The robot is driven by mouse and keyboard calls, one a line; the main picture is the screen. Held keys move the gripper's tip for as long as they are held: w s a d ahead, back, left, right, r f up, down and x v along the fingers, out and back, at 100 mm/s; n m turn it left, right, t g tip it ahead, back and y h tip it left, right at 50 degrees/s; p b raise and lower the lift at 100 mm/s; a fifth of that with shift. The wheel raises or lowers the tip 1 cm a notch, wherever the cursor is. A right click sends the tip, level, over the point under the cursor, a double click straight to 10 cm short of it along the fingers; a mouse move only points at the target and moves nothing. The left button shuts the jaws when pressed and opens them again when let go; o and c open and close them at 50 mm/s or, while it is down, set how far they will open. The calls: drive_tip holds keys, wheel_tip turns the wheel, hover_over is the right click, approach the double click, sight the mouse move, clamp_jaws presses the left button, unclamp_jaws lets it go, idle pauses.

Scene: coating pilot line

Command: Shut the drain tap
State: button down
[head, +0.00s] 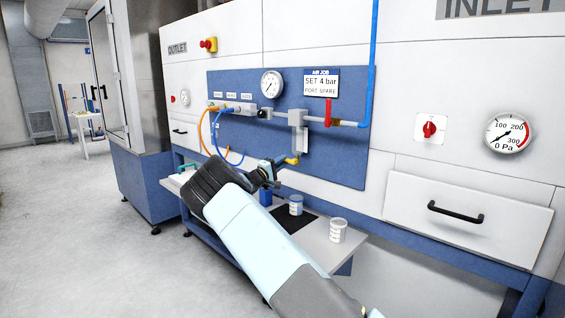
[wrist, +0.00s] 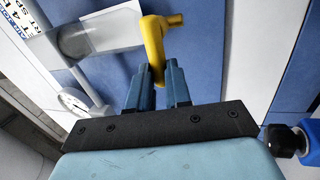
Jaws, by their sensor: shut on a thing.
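The drain tap is a small yellow lever (head: 292,160) under the clear filter bowl (head: 300,146) on the blue panel. In the wrist view the yellow tap (wrist: 153,42) is bent, with a short arm to the right at its top. My gripper (head: 279,162) reaches it from the left in the head view. In the wrist view my gripper's two blue fingers (wrist: 158,78) close around the tap's lower end. The grasped end is partly hidden between the fingers.
A shelf (head: 318,243) below carries a black mat (head: 284,222), two white-labelled cups, one in the middle (head: 296,206) and one at right (head: 338,231). A red lever (head: 328,112) and a round gauge (head: 271,84) are above. Orange (head: 203,130) and blue hoses hang at left.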

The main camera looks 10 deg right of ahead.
drive_tip(key=shift+a+f+n+t, duration=0.3)
drive_tip(key=shift+f+n, duration=0.1)
drive_tip(key=shift+n, duration=0.2)
drive_tip(key=c, duration=1.3)
unclamp_jaws()
drive_tip(key=shift+o, duration=1.2)
drive_tip(key=shift+d+r, duration=0.1)
drive_tip(key=shift+d, duration=0.1)
drive_tip(key=v, duration=1.4)
drive_tip(key=shift+r, duration=0.15)
